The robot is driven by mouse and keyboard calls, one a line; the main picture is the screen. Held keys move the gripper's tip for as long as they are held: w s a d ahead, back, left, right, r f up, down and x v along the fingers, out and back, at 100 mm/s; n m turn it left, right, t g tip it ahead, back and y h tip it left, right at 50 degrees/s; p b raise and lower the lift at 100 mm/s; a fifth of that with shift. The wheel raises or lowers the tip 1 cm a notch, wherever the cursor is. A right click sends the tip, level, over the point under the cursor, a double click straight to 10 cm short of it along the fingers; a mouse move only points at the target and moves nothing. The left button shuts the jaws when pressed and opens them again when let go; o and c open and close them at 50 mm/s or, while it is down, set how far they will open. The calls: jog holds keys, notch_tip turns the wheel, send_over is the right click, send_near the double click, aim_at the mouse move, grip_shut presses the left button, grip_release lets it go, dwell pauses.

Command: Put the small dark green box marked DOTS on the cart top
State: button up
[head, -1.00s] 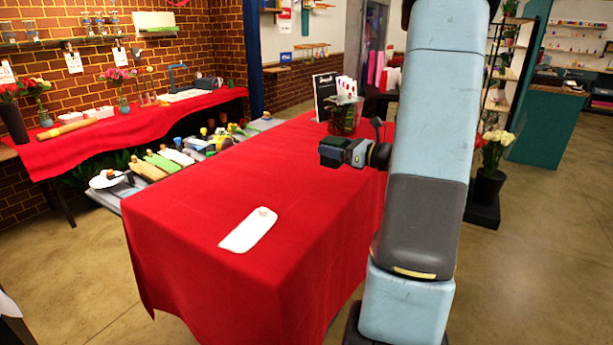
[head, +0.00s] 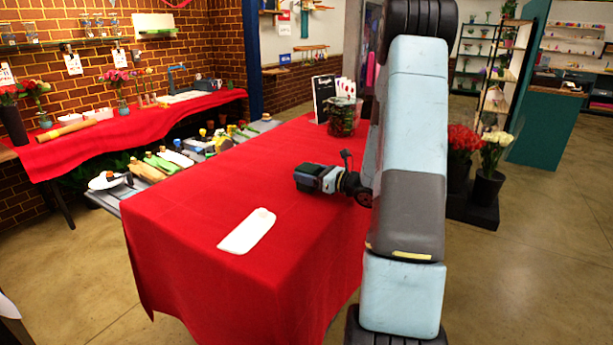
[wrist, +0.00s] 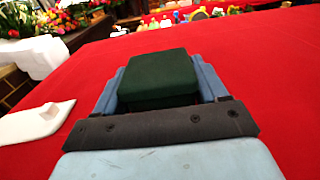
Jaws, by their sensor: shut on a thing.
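My gripper (head: 322,179) is shut on the small dark green box (wrist: 157,78). The box sits between the two blue fingers in the wrist view, and no DOTS marking shows on the face I see. In the head view the box (head: 307,176) looks nearly black at the tip of my gripper, over the red-covered table (head: 210,220). I cannot tell how high above the cloth it is. A low grey surface (head: 135,207) stands behind the table's left side. I cannot tell whether it is the cart top.
A white board (head: 246,231) lies on the red cloth. A glass vase with greenery (head: 342,118) and a black sign (head: 323,98) stand at the table's far end. The table's middle is clear.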

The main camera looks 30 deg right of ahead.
jog(key=shift+f, duration=0.3)
jog(key=o, duration=1.1)
jog(key=shift+s, duration=0.1)
